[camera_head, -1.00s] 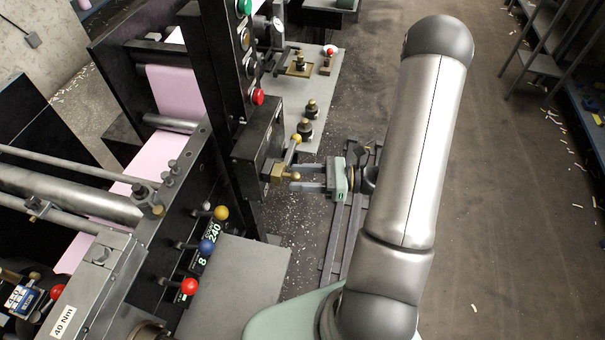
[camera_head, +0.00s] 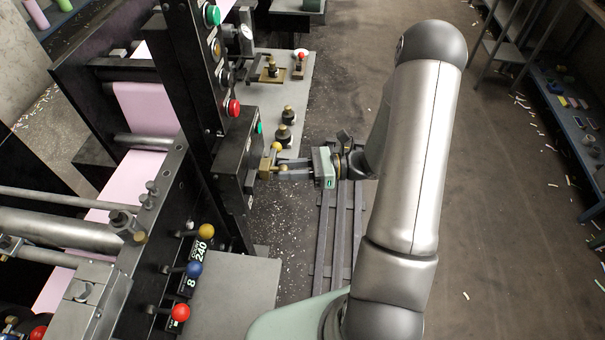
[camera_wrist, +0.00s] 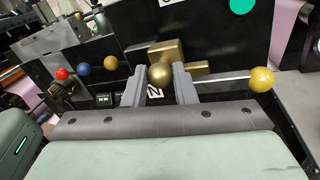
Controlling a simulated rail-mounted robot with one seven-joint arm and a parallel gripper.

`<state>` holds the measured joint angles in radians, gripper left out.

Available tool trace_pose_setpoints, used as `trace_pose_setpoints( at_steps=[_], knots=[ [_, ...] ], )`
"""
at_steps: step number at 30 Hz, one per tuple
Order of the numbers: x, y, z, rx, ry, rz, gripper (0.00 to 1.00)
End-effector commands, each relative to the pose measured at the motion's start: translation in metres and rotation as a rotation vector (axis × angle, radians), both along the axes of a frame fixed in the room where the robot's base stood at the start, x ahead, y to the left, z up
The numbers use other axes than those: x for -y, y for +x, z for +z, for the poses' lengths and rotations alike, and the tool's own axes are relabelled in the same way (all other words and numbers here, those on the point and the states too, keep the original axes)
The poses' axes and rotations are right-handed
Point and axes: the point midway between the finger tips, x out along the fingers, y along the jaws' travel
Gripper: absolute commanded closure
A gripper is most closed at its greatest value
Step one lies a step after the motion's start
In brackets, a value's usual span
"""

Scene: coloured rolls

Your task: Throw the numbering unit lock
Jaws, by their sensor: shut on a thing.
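The lock is a brass block on the front of a dark box (camera_head: 240,160) beside the press. It shows in the wrist view as a brass block (camera_wrist: 166,50) with a round brass knob (camera_wrist: 160,74) in front. My gripper (camera_wrist: 160,80) is shut on that brass knob, one grey finger on each side. In the head view my gripper (camera_head: 279,171) reaches in from the right to the brass block (camera_head: 265,164). A lever with a yellow ball (camera_head: 278,146) rises beside the block; its ball also shows at right in the wrist view (camera_wrist: 262,80).
A green light (camera_head: 258,127) shows on the box. Above is a post with several buttons, including a red one (camera_head: 233,107). Yellow, blue and red ball levers (camera_head: 195,269) line the press at lower left. A grey bench (camera_head: 292,90) with brass fittings lies behind. Floor at right is open.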

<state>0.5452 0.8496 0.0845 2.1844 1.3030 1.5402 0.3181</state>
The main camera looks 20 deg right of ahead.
Motion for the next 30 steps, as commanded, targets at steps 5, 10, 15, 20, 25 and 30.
trace_pose_setpoints(
  at_steps=[5,10,15,20,25,30],
  knots=[
    [0.003,0.004,0.001,0.004,-0.004,-0.010,1.00],
    [0.003,0.005,0.001,0.006,-0.005,-0.012,0.59],
    [0.003,0.004,0.001,0.004,-0.004,-0.009,0.54],
    [0.004,0.003,0.000,0.003,-0.003,-0.008,0.54],
    [0.021,0.000,-0.001,0.006,-0.005,-0.012,0.54],
    [0.058,-0.009,-0.003,0.007,-0.006,-0.013,0.54]
  ],
)
